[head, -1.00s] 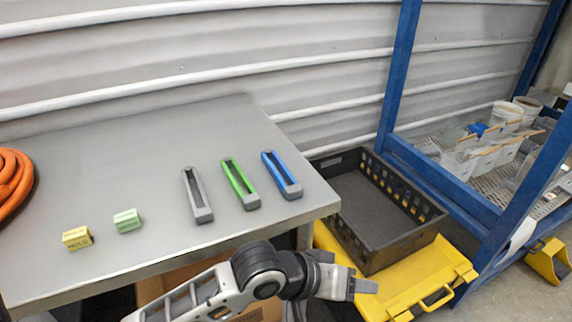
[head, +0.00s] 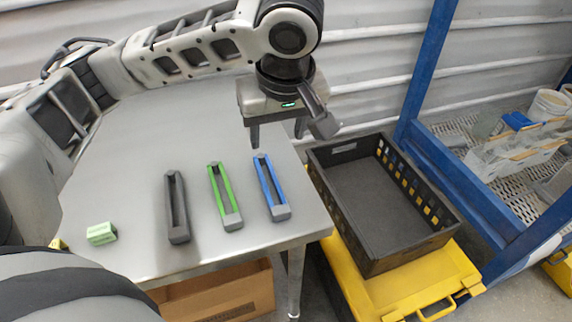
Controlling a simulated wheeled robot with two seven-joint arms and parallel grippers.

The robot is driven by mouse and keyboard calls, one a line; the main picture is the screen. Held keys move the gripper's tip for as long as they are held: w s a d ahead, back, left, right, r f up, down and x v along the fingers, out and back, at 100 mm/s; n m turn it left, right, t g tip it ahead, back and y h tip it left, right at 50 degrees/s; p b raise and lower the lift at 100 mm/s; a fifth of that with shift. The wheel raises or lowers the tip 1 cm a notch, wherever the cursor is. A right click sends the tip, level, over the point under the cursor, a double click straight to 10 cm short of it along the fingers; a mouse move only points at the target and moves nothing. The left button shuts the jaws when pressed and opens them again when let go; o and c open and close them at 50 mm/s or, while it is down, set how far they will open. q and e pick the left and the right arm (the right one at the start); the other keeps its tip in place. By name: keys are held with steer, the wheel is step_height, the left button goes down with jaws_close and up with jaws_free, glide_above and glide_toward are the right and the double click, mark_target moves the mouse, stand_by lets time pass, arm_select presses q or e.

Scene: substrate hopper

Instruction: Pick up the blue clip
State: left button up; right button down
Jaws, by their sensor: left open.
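The blue clip (head: 265,180) lies on the grey metal table near its right edge, with a grey end block toward the front. My left gripper (head: 277,138) hangs above the far end of the blue clip, fingers pointing down and spread apart, with nothing between them. The left arm comes in from the left across the back of the table. My right gripper is not in view.
A green clip (head: 221,190) and a dark grey clip (head: 177,205) lie left of the blue one. A small green block (head: 101,233) and a yellow block (head: 58,244) sit farther left. A black crate (head: 372,258) stands on a yellow case (head: 440,272) to the right.

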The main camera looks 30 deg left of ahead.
arm_select(q)
steer(key=b, duration=0.3)
glide_toward(269, 187)
step_height(269, 187, up, 3)
steer(key=x, duration=0.3)
steer(key=shift+d+f, duration=0.15)
steer(key=shift+f, duration=0.1)
steer(key=shift+x, duration=2.85)
steer(key=shift+s+d, duration=0.1)
steer(key=shift+s, duration=0.1)
steer(key=c, duration=1.1)
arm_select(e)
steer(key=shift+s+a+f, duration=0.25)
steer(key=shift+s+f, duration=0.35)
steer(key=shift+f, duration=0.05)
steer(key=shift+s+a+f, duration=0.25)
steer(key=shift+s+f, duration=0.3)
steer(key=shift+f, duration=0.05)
